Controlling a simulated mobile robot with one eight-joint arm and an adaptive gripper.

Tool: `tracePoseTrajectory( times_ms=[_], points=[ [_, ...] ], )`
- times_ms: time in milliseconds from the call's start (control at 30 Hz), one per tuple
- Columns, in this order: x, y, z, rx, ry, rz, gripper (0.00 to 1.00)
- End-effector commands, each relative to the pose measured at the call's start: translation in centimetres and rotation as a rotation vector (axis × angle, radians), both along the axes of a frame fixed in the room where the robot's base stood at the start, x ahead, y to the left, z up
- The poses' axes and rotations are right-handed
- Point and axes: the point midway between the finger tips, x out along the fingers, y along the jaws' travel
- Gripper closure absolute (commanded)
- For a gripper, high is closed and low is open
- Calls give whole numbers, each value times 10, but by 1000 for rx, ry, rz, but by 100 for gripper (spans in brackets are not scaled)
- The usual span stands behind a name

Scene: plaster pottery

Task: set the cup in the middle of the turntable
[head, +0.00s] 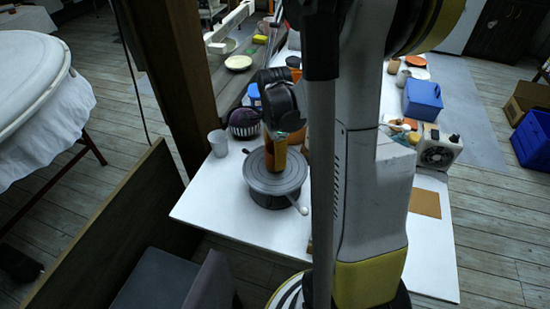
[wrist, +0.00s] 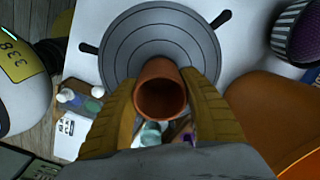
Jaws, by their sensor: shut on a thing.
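The turntable (head: 262,181) is a grey disc with ring grooves on the white table. In the wrist view the turntable (wrist: 125,50) has dark handles at its rim. My gripper (wrist: 160,100) has yellow-brown fingers closed on the two sides of a terracotta cup (wrist: 160,88). The cup's open mouth faces the wrist camera. In the head view my gripper (head: 276,152) is over the far part of the disc and largely hides the cup. I cannot tell whether the cup touches the disc.
A pale cup (head: 218,143) and a dark purple basket (head: 244,122) stand left of and behind the turntable. A wooden post (head: 178,80) rises at the table's left edge. A blue box (head: 423,100) and a fan-like device (head: 438,149) stand at the right.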

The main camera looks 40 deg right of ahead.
Motion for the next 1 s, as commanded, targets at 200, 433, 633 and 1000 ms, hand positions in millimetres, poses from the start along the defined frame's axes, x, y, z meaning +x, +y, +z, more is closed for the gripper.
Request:
tracePoseTrajectory(
  times_ms=[200,433,633,1000],
  points=[
    [0,0,-2,0,0,0,84],
    [0,0,-7,0,0,0,34],
    [0,0,-6,0,0,0,28],
    [0,0,27,0,0,0,28]
  ],
)
